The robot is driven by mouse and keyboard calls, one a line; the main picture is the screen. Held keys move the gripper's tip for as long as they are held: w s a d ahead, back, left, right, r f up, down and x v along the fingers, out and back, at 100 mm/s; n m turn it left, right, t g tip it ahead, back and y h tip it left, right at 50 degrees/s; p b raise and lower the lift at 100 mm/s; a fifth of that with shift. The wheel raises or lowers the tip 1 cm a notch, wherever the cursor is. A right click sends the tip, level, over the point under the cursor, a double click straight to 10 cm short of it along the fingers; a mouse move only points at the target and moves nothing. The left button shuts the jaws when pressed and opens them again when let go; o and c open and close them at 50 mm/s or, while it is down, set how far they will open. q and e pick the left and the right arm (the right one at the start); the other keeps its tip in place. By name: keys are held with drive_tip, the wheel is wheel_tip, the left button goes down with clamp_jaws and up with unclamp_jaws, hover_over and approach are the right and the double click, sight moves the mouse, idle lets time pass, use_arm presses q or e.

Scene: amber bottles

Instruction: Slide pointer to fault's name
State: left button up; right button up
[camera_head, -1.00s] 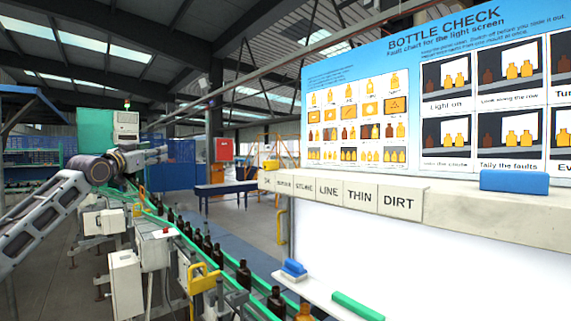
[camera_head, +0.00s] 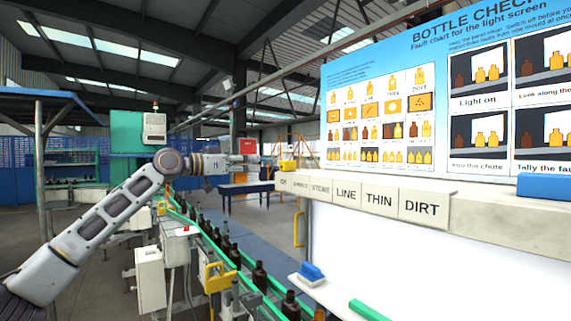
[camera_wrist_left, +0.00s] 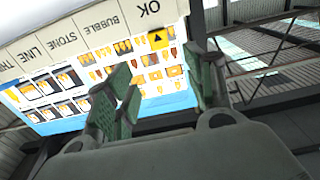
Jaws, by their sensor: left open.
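A yellow pointer (camera_head: 287,165) sits on the ledge at the left end of the label row, by the OK label (camera_head: 283,181). In the left wrist view it is a yellow square with a black triangle (camera_wrist_left: 158,40), seen upside down beside OK (camera_wrist_left: 150,10). The row continues right with BUBBLE, STONE (camera_head: 321,189), LINE (camera_head: 346,194), THIN (camera_head: 379,200) and DIRT (camera_head: 422,207). My left gripper (camera_head: 250,163) is left of the pointer, apart from it. Its green-padded fingers (camera_wrist_left: 162,82) are spread and empty. My right gripper is out of view.
The fault chart (camera_head: 370,110) stands behind the ledge. A blue block (camera_head: 545,186) lies on the ledge at right. A blue-and-white eraser (camera_head: 311,271) and a green bar (camera_head: 368,310) are below. Brown bottles (camera_head: 233,256) line a conveyor under my arm.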

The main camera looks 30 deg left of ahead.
use_arm(q)
drive_tip(key=shift+w, duration=0.2)
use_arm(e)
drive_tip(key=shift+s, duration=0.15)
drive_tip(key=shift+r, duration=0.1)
use_arm(q)
drive_tip(key=p, duration=0.4)
approach(282, 162)
drive_tip(key=shift+x, duration=1.65)
drive_tip(key=shift+p+x, duration=0.3)
drive_tip(key=shift+x, duration=0.5)
drive_tip(key=p+x, duration=0.2)
drive_tip(key=x, duration=0.2)
drive_tip(key=shift+w, duration=0.15)
drive_tip(key=shift+x, duration=1)
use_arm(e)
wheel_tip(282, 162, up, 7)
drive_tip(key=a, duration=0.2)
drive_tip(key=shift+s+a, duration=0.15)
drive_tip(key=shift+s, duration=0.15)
use_arm(q)
drive_tip(key=shift+c, duration=0.2)
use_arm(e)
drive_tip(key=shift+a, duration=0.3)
